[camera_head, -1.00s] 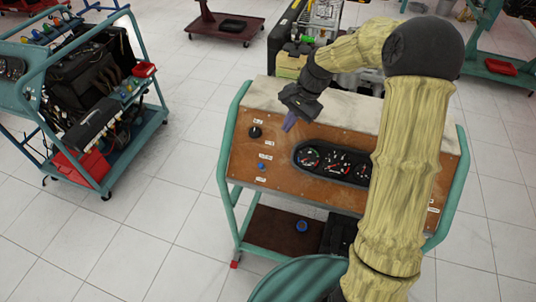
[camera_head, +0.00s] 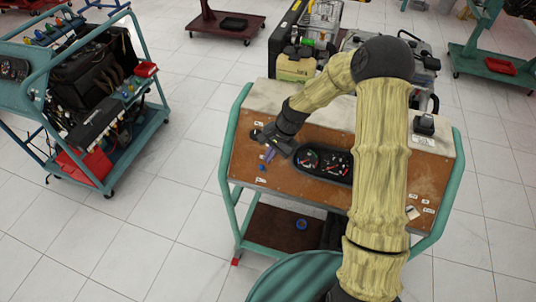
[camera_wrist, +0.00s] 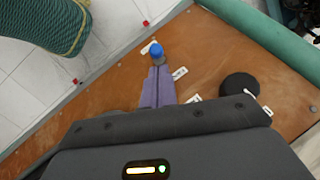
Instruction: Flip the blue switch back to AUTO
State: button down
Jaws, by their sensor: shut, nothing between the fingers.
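The blue switch (camera_head: 262,167) is a small blue knob on the left part of the brown wooden panel. It also shows in the wrist view (camera_wrist: 156,50), right at the tips of my gripper. My gripper (camera_head: 271,153) is over the left side of the panel, just above the switch in the head view. Its purplish fingers are shut together, with nothing between them. In the wrist view the fingertips (camera_wrist: 158,68) appear close against the switch; I cannot tell whether they touch it. Small white labels sit beside the switch, too small to read.
A black round knob (camera_wrist: 239,86) is on the panel near the switch. Gauges (camera_head: 323,164) are to the right of my gripper. The trainer's green frame (camera_head: 229,150) edges the panel. A cart (camera_head: 120,145) stands to the left, with open floor between.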

jog(key=shift+s+a+f, duration=0.2)
jog(key=shift+a+f, duration=0.05)
jog(key=shift+a, duration=0.05)
dwell(0.4)
